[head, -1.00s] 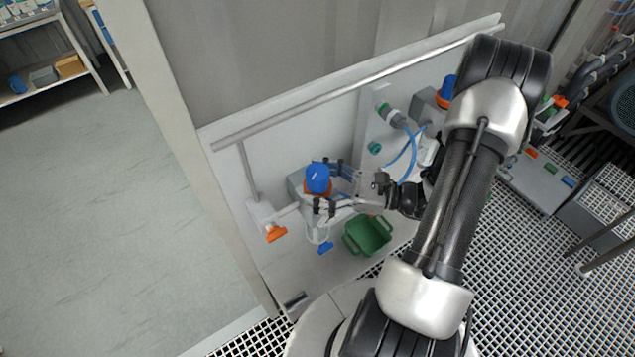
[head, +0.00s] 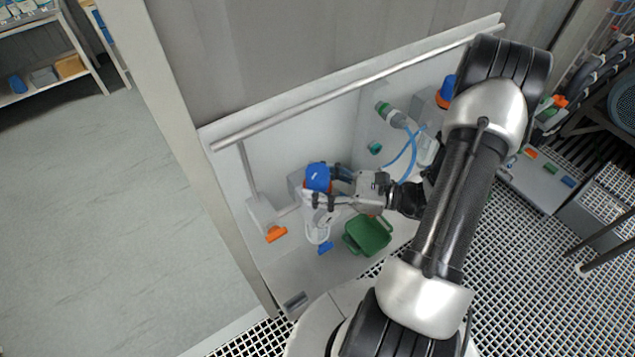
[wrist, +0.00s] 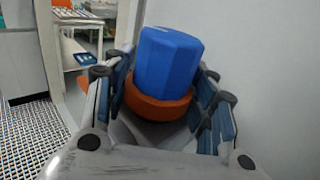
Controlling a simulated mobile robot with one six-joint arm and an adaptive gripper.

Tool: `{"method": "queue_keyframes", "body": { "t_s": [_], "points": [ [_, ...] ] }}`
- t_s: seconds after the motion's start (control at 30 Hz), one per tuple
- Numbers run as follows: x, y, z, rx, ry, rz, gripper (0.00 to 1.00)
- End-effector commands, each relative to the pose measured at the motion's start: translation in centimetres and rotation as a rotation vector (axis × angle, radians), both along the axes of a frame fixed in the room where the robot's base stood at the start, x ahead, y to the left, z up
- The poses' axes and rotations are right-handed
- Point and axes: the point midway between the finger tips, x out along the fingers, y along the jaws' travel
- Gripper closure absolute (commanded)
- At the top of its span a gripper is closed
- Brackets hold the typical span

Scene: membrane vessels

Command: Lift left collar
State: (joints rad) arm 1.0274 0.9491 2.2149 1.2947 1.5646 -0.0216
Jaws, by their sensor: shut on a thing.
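The left collar, a blue faceted cap (head: 317,177) above an orange ring, is at the left end of the bench in the head view. It sits above a clear vessel (head: 317,229). My gripper (head: 322,187) reaches in from the right, its fingers closed around the collar. In the wrist view the blue cap (wrist: 170,62) stands up between the fingers, with the orange ring (wrist: 158,104) low between the pads. The fingers hide part of the ring. I cannot tell whether the collar is clear of the vessel.
A green bin (head: 368,235) stands right of the vessel. An orange-handled fitting (head: 276,234) and a blue one (head: 325,248) are near the vessel. A second blue cap (head: 447,90) is partly behind my arm. A rail (head: 340,90) runs along the back panel.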

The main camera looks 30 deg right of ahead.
Motion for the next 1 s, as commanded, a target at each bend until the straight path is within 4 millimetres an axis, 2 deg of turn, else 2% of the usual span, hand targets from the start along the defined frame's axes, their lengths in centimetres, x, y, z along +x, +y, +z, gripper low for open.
{"method": "queue_keyframes", "body": {
  "t_s": [0.2, 0.43, 0.47, 0.77, 1.0],
  "points": [
    [0.0, 0.0, 1.6, -0.001, -0.001, 0.0, 0.91],
    [0.0, 0.0, 1.6, 0.004, -0.005, 0.0, 0.91],
    [0.0, 0.0, 1.6, 0.004, -0.005, 0.0, 0.48],
    [0.0, 0.0, 1.5, 0.001, -0.002, 0.0, 0.28],
    [0.0, 0.0, 1.4, 0.001, -0.001, 0.0, 0.27]
  ]
}}
